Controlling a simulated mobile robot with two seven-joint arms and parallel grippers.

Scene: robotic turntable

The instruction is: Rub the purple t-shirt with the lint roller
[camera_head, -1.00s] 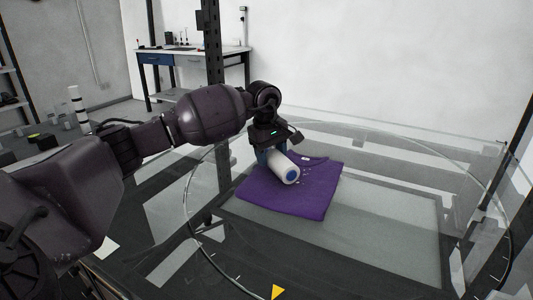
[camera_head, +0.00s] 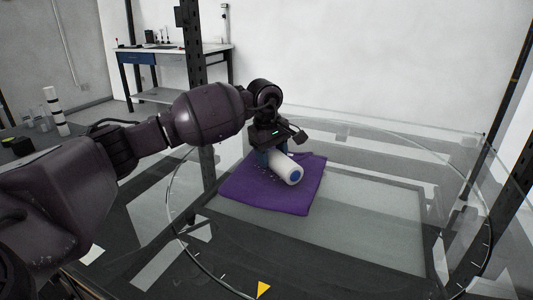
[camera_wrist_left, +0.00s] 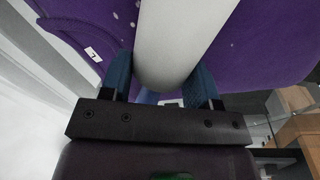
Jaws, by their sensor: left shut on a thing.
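The purple t-shirt (camera_head: 285,200) lies folded on the glass turntable (camera_head: 375,215). White specks of lint show on it. My left gripper (camera_head: 271,157) is over the shirt and shut on the lint roller (camera_head: 284,166), a white cylinder with a blue end. The roller is at or just above the shirt; I cannot tell if it touches. In the left wrist view the roller (camera_wrist_left: 185,40) runs between the blue fingers, with the shirt (camera_wrist_left: 275,45) behind it and a small white tag near the collar. My right gripper is not in view.
A dark upright post (camera_head: 192,75) stands behind my left arm. A workbench (camera_head: 175,55) with small items is at the back wall. A yellow triangle marker (camera_head: 263,289) sits at the turntable's front. The glass right of the shirt is clear.

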